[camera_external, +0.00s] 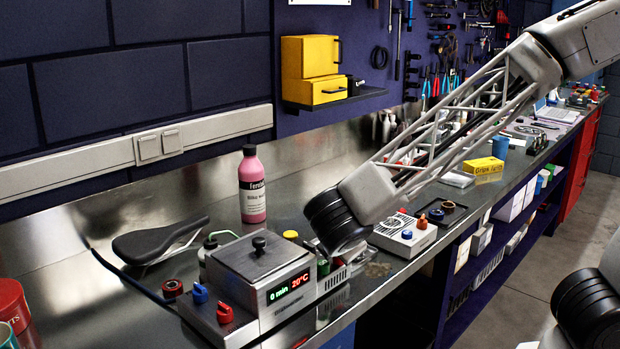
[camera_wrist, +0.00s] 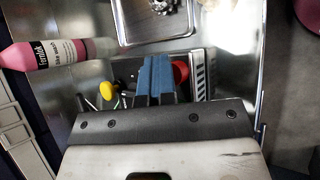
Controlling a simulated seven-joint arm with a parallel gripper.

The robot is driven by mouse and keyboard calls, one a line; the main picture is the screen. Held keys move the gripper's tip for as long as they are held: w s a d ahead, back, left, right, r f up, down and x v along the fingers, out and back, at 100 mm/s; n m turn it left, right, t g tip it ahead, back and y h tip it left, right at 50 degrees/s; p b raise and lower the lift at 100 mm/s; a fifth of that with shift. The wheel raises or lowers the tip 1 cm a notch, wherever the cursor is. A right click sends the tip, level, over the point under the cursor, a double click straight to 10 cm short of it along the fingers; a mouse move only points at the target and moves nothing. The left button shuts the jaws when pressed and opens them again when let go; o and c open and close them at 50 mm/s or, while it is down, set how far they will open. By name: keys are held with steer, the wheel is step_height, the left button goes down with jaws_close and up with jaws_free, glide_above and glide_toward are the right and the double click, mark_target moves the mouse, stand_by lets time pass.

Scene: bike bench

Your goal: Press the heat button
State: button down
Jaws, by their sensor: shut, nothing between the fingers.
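No button marked heat can be read in either view. In the external view, a steel heated bath (camera_external: 262,270) with a black-knobbed lid stands at the front; its display (camera_external: 288,287) reads 0 min and 20°C. A blue knob (camera_external: 199,293) and a red knob (camera_external: 225,313) sit on its left end. My gripper (camera_wrist: 155,58) is shut and empty, its blue pads together in the wrist view. In the external view my wrist hangs above and right of the bath, and the fingertips cannot be made out. A red round part (camera_wrist: 180,72) shows beside the fingers.
A pink bottle (camera_external: 252,186) stands behind the bath, and a black saddle (camera_external: 160,241) lies to the left. Another unit with blue and orange knobs (camera_external: 404,234) stands to the right.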

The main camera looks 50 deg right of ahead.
steer(key=shift+f, duration=0.5)
steer(key=shift+r, duration=0.55)
stand_by(0.4)
steer(key=shift+r, duration=2.95)
steer(key=s+d+r+m+g+y, duration=0.1)
steer(key=s+d+r+m+g, duration=0.2)
steer(key=d, duration=0.5)
steer(key=s+d+r+m+y, duration=0.2)
steer(key=s+d+m, duration=0.2)
steer(key=d, duration=0.4)
steer(key=s+d+r+m+y, duration=0.1)
steer(key=s+d+m+y, duration=0.3)
steer(key=s+d+m, duration=0.5)
steer(key=s, duration=0.3)
steer(key=shift+s+r, duration=0.15)
steer(key=shift+r, duration=0.05)
